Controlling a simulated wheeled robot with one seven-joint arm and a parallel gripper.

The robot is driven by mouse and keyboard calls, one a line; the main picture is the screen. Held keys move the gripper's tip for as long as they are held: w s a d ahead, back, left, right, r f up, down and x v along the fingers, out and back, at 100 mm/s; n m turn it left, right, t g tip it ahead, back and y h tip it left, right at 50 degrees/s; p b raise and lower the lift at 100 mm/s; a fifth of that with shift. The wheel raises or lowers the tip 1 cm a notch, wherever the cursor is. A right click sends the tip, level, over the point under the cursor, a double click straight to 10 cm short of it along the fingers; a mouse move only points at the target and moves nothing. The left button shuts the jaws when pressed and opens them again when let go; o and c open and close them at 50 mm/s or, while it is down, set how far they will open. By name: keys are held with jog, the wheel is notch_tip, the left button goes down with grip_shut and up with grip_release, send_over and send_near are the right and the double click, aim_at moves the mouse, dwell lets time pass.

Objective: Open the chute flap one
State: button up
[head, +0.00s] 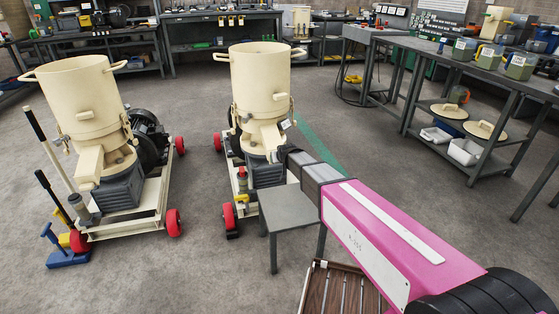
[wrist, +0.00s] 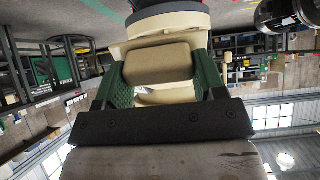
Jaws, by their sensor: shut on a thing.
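Two cream pellet mills stand on wheeled frames in the head view, the left mill (head: 83,95) and the middle mill (head: 260,80). My arm reaches to the middle mill, and my gripper (head: 279,153) is at its discharge chute (head: 264,137). In the wrist view my gripper (wrist: 163,78) has its two green fingers on either side of a cream chute flap (wrist: 160,62), shut on it. The flap's hinge and opening angle are not clear. The left mill has its own chute (head: 90,163), away from my arm.
A small grey table (head: 285,208) stands below my gripper, beside the middle mill. A slatted wooden tray (head: 345,288) is under my arm. A workbench (head: 480,75) with jugs runs along the right. The floor between the mills is clear.

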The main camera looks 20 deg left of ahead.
jog(key=r+g+h, duration=0.1)
jog(key=g+h, duration=0.1)
jog(key=g, duration=0.1)
jog(key=r+g, duration=0.1)
jog(key=shift+w+a+r+g+h, duration=0.15)
jog(key=shift+w+r+g+h, duration=0.15)
jog(key=shift+r+h, duration=0.1)
jog(key=shift+w+a+r+g+h, duration=0.1)
jog(key=shift+r+g+h, duration=0.35)
jog(key=shift+g, duration=0.4)
jog(key=shift+w+a+r+g+h, duration=0.15)
jog(key=shift+r+g+h, duration=0.15)
jog(key=shift+g+h, duration=0.4)
jog(key=shift+w+d+r+g+h, duration=0.1)
jog(key=shift+r+g+h, duration=0.25)
jog(key=shift+g, duration=0.6)
jog(key=o, duration=1.3)
jog(key=shift+s, duration=0.1)
jog(key=shift+r, duration=0.2)
jog(key=r, duration=0.7)
jog(key=w+r, duration=0.1)
jog(key=r, duration=0.2)
jog(key=shift+a+r, duration=0.25)
jog(key=shift+a, duration=0.1)
